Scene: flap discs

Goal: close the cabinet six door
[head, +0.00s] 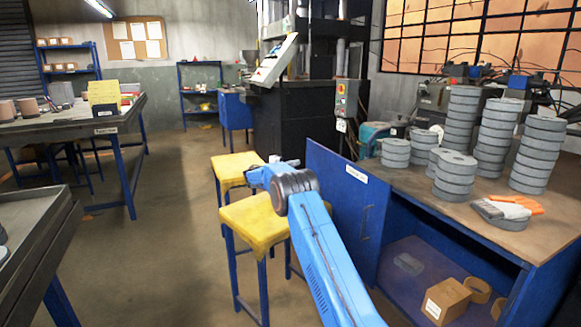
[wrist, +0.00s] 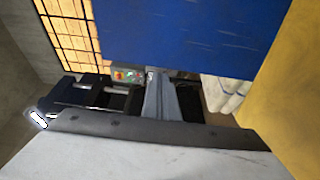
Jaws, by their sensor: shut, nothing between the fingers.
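The blue cabinet door (head: 345,215) stands open at the left end of the workbench cabinet (head: 540,295) in the head view. It carries a small white label, too small to read surely, and a handle on its face. In the wrist view a large blue panel, which looks like this door (wrist: 180,35), fills the top. My gripper (wrist: 157,75) shows there as grey fingers, shut and empty, just below the panel's edge. I cannot tell whether they touch it. In the head view my blue arm reaches up in front of the door, and its gripper is hidden.
Two stools with yellow tops (head: 255,222) stand close left of the door. A cardboard box (head: 445,300) sits inside the cabinet. Open floor (head: 150,255) lies left of the stools.

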